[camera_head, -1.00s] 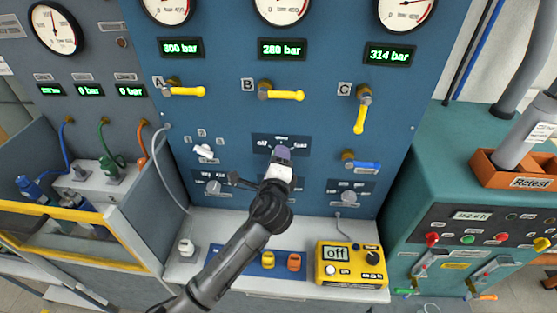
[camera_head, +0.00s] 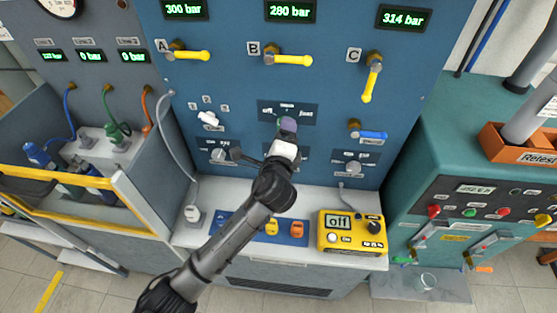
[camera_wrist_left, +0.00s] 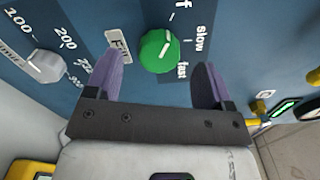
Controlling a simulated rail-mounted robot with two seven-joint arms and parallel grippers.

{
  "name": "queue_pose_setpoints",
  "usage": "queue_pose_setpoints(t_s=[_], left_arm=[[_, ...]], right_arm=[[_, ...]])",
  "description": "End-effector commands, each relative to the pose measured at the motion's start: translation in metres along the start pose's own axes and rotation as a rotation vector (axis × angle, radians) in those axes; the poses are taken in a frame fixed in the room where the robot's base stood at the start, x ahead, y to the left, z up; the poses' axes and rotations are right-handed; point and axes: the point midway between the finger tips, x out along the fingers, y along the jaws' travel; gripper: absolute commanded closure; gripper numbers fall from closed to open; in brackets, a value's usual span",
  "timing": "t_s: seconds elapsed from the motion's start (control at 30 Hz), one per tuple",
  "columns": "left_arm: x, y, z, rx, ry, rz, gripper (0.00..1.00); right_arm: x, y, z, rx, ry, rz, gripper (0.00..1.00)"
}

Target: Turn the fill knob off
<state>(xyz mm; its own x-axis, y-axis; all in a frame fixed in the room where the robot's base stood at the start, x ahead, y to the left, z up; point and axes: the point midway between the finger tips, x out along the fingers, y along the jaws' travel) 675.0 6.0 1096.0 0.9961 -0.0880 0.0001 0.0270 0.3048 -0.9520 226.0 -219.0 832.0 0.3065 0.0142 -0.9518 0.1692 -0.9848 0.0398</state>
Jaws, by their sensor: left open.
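The fill knob (camera_wrist_left: 158,51) is round and green with a white mark in the left wrist view. Its white mark lies toward the upper right, on the side of a tick by a cut-off label ending in "f". "Slow" and "fast" are printed to its right. My left gripper (camera_wrist_left: 160,60) is open, with one purple finger on each side of the knob and visible gaps to both. In the head view my left gripper (camera_head: 288,126) is in front of the knob's plate (camera_head: 270,108) and hides the knob. My right gripper is not in view.
Yellow valve levers A (camera_head: 190,54), B (camera_head: 288,59) and C (camera_head: 370,82) sit above. A blue lever (camera_head: 372,135) is to the right. A grey knob (camera_wrist_left: 45,66) is left of the fill knob in the wrist view. A yellow box reading "off" (camera_head: 352,234) stands on the ledge.

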Motion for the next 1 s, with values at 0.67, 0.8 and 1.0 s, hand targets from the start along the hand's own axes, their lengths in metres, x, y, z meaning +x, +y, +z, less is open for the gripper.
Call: queue_pose_setpoints(t_s=[0.67, 0.8, 1.0], left_arm=[[-0.104, 0.001, 0.0, -0.001, 0.001, 0.0, 0.24], [-0.108, 0.0, 0.0, 0.0, 0.0, 0.0, 0.24], [-0.109, 0.0, 0.0, 0.0, 0.0, 0.0, 0.24]], right_arm=[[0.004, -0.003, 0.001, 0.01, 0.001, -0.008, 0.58], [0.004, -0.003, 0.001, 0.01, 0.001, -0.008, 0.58], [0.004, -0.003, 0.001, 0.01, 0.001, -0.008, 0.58]])
